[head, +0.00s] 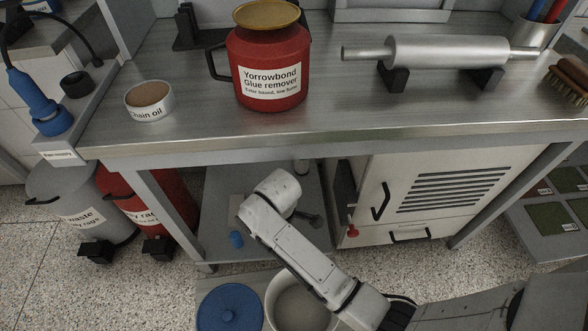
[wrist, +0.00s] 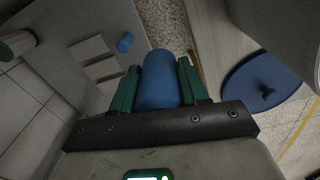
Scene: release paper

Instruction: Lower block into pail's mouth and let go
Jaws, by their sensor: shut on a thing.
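In the wrist view my gripper (wrist: 160,88) has its green fingers closed on the sides of a blue block (wrist: 159,77) with a rounded outer end. The pail (head: 303,304) is pale and open at the bottom of the head view, partly covered by my arm. Its mouth faces up and shows a grey inside. A pale curved shape at the top right of the wrist view seems to be the pail, but I cannot be sure. In the head view my arm reaches over the pail towards the low shelf, and the held block cannot be made out there. The block is apart from the pail.
A round blue lid (head: 230,308) lies left of the pail. The bench edge (head: 330,137) overhangs my arm. A white cabinet (head: 410,190) stands right.

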